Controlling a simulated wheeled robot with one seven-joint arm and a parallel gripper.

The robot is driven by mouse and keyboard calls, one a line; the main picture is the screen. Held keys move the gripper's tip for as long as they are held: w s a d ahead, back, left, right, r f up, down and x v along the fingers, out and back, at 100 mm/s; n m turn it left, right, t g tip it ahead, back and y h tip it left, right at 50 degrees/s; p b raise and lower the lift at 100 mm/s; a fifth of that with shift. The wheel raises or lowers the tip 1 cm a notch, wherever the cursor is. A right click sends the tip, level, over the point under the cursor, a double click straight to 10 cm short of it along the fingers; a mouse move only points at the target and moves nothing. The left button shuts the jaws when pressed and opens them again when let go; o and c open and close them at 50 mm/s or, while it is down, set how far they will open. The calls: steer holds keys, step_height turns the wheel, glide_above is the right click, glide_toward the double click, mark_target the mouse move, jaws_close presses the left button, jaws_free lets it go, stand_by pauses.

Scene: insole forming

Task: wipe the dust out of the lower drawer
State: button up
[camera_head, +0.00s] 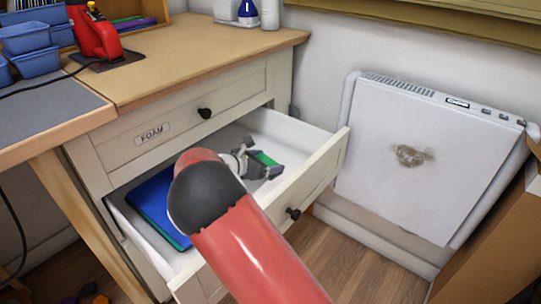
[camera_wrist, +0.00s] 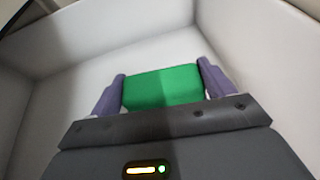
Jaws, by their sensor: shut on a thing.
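The lower drawer (camera_head: 318,158) is pulled open under the drawer labelled FOAM. My gripper (camera_wrist: 163,88) is inside it, shut on a green block (camera_wrist: 162,86), which may be a sponge or cloth. In the head view my gripper (camera_head: 268,166) is in the right part of the drawer, with a bit of green showing beside its fingers. In the wrist view the drawer's white walls and floor (camera_wrist: 75,92) surround the block. I cannot make out dust on the visible floor. My red arm hides the middle of the drawer in the head view.
Blue and green sheets (camera_head: 153,208) lie in the left part of the drawer. The closed FOAM drawer (camera_head: 180,122) sits just above. A white panel heater (camera_head: 420,155) with a brown stain stands to the right. A cardboard box (camera_head: 492,240) is at far right.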

steer(key=shift+r, duration=1.05)
